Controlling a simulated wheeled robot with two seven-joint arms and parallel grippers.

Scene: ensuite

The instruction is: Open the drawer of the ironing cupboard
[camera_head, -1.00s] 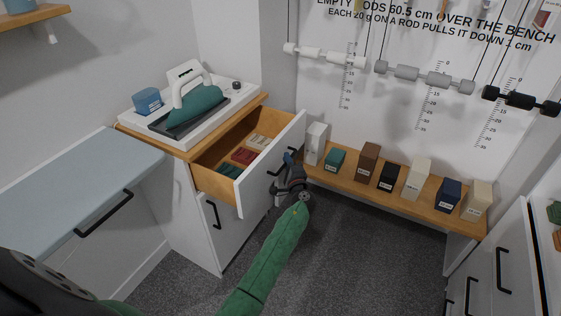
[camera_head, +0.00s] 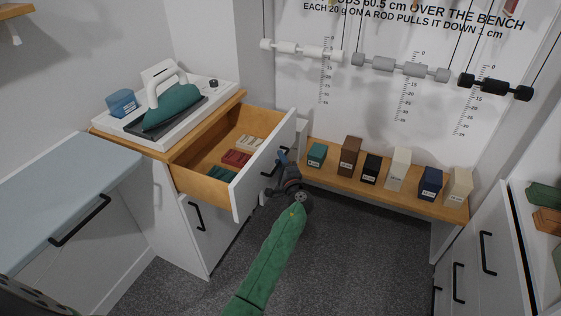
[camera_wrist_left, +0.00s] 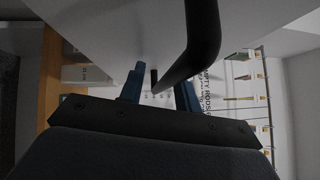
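The ironing cupboard (camera_head: 190,222) is white with a wooden top. Its wooden drawer (camera_head: 205,187) stands well out, showing several small red, green and pale items inside. The drawer's white front (camera_head: 250,178) carries a black bar handle, seen close up in the wrist view (camera_wrist_left: 203,45). My left gripper (camera_head: 282,158) is at this handle, at the outer face of the drawer front. In the wrist view its two blue fingers (camera_wrist_left: 158,90) are apart, with the bar running between them and gaps visible. My right gripper is not in view.
An iron (camera_head: 172,105) on a white base and a blue box (camera_head: 122,103) stand on the cupboard. A wooden bench (camera_head: 380,190) with several small blocks is close behind the gripper. A blue-grey worktop (camera_head: 60,190) is at left. Grey carpet (camera_head: 340,265) is free in front.

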